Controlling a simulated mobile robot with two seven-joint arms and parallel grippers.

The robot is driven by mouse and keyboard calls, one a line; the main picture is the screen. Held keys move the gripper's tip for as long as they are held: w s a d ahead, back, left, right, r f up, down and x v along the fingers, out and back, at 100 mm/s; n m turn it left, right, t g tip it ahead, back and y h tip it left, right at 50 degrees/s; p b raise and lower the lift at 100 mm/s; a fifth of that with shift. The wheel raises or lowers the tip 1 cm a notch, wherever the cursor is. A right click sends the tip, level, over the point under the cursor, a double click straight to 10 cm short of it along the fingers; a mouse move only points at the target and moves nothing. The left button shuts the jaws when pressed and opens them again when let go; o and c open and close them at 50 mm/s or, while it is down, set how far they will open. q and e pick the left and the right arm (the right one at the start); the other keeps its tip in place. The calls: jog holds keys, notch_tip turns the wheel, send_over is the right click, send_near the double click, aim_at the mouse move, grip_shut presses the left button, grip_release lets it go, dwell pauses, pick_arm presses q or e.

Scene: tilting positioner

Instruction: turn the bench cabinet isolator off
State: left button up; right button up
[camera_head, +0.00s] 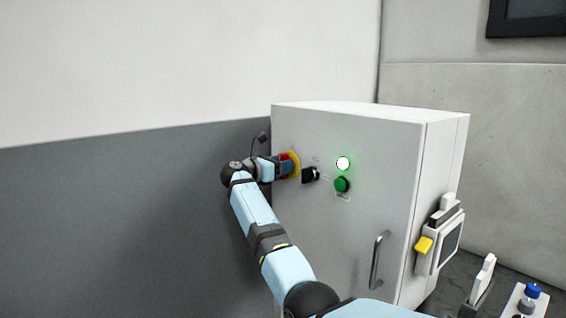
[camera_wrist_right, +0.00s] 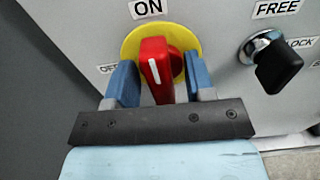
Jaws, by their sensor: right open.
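The isolator is a red handle (camera_wrist_right: 153,72) on a round yellow plate (camera_wrist_right: 190,38), on the front of the grey bench cabinet (camera_head: 330,235). In the right wrist view the handle's white line points up near the ON label (camera_wrist_right: 148,8); the OFF label (camera_wrist_right: 106,68) is at the left, partly covered by a finger. My right gripper (camera_wrist_right: 162,76) is open, one blue finger on each side of the handle, with gaps visible on both sides. In the head view my right gripper (camera_head: 282,168) is at the isolator (camera_head: 294,160) and covers much of it. My left gripper is not in view.
Right of the isolator is a black key-like switch (camera_head: 310,174) labelled FREE and LOCK. Further right are a lit lamp (camera_head: 343,163), a green button (camera_head: 342,184) and a door handle (camera_head: 379,260). A pendant (camera_head: 449,238) hangs on the cabinet's side.

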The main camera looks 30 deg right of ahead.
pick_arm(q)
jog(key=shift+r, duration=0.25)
pick_arm(e)
jog(key=shift+d, duration=0.35)
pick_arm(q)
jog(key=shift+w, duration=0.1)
pick_arm(e)
grip_shut()
